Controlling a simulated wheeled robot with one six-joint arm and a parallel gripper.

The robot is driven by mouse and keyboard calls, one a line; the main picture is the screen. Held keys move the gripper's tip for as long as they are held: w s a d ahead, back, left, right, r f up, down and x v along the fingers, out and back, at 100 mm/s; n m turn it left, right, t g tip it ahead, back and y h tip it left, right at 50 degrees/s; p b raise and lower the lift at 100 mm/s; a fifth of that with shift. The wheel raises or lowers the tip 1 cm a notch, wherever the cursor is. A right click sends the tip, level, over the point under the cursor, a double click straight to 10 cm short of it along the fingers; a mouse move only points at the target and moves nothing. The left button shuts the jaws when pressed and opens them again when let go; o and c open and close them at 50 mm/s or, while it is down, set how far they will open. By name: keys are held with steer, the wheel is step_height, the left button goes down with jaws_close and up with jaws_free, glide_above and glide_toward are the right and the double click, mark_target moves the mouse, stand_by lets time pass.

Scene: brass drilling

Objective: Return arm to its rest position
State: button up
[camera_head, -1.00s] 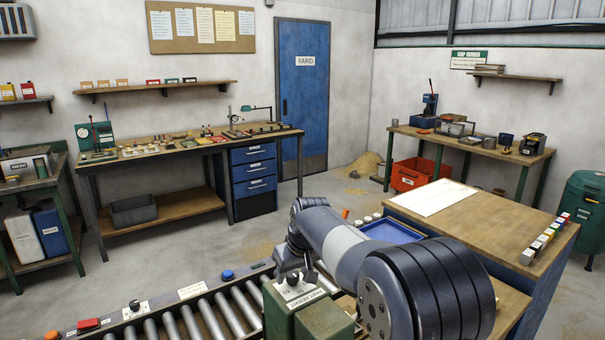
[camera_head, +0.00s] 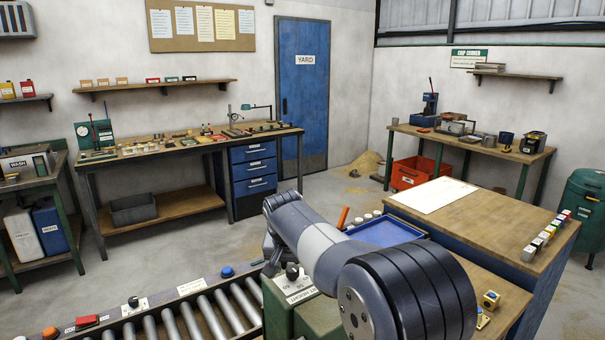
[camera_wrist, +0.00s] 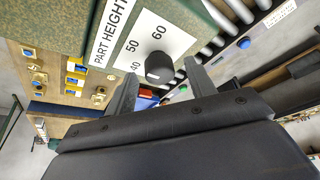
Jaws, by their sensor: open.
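My arm (camera_head: 330,245) reaches over the green machine box (camera_head: 318,315) in the head view, with its wrist bent down. My gripper (camera_wrist: 160,88) is open and empty, its two dark fingers apart in the wrist view. A black knob (camera_wrist: 159,67) on the white "PART HEIGHT" dial plate (camera_wrist: 128,47) shows between and beyond the fingertips. I cannot tell how wide the gap to it is. The knob also shows in the head view (camera_head: 292,271), beside the wrist, where the fingers are mostly hidden.
A roller conveyor (camera_head: 205,315) runs at the front left, with a blue button (camera_head: 227,271) on its rail. A wooden-topped bench (camera_head: 490,220) and a blue tray (camera_head: 385,232) stand right of the arm. Small brass parts (camera_head: 490,299) lie near my arm. Open floor lies behind the conveyor.

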steer(key=shift+a+m+h, duration=0.1)
steer(key=shift+m+h, duration=0.3)
steer(key=shift+m, duration=0.7)
steer(key=v, duration=1.1)
steer(key=shift+b, duration=0.4)
steer(key=shift+w, duration=0.1)
